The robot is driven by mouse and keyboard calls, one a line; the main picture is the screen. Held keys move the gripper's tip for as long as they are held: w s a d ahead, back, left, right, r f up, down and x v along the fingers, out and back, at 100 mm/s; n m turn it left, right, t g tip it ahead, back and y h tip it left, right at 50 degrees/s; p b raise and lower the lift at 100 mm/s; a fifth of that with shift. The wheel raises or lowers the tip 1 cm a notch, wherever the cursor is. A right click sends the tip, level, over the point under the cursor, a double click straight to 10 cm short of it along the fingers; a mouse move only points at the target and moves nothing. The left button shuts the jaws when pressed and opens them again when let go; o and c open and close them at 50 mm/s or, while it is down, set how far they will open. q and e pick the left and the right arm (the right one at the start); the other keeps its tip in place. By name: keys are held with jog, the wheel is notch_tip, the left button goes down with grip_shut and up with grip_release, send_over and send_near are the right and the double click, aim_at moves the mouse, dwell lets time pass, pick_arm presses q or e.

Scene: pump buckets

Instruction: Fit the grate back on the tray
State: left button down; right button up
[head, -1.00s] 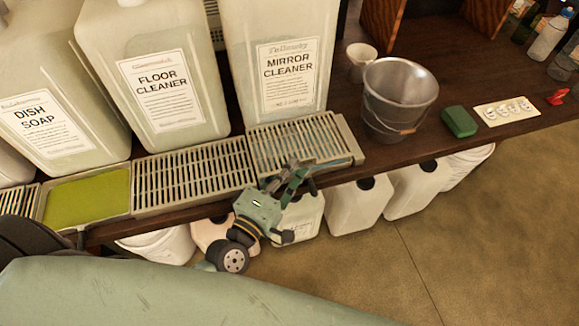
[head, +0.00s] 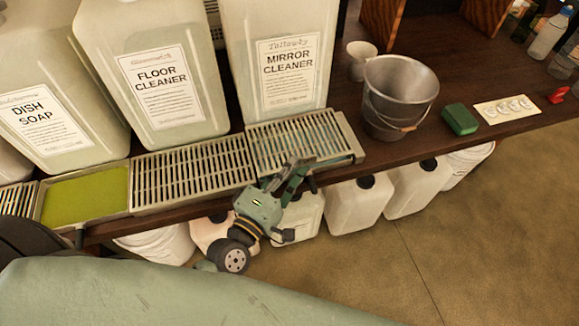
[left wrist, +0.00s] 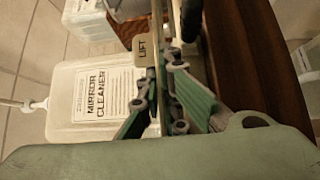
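The slotted metal grate (head: 295,140) is over the tray (head: 349,132) in front of the mirror cleaner jug. It sits slightly askew, and the tray's rim shows past its right end. Bluish colour shows through its slots. My left gripper (head: 293,170) is at the grate's front edge. In the left wrist view the grate (left wrist: 157,50) is seen nearly edge-on between the fingers, with a beige tab marked LIFT (left wrist: 143,50). The gripper (left wrist: 165,85) appears shut on the grate's front edge. The exact finger contact is partly hidden. My right gripper is not in view.
The mirror cleaner jug (head: 290,65) stands behind the tray, with the floor cleaner jug (head: 155,80) to its left. Another grate (head: 192,175) adjoins on the left. A metal bucket (head: 398,90) and green sponge (head: 460,119) stand right. White jugs (head: 357,205) are below the shelf.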

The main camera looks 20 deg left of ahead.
pick_arm(q)
jog(key=shift+s+d+f, duration=0.1)
jog(key=shift+s+f, duration=0.05)
jog(key=shift+f, duration=0.45)
jog(key=shift+s+f, duration=0.15)
jog(key=shift+f, duration=0.4)
jog(key=c, duration=2)
grip_release()
jog(key=shift+o, duration=0.5)
jog(key=shift+s, duration=0.5)
jog(key=shift+o, duration=0.2)
jog(key=r+v, duration=0.1)
jog(key=v, duration=0.5)
jog(key=shift+a, duration=0.25)
jog(key=shift+s+r, duration=0.3)
jog(key=shift+r, duration=0.2)
jog(key=shift+r, duration=0.1)
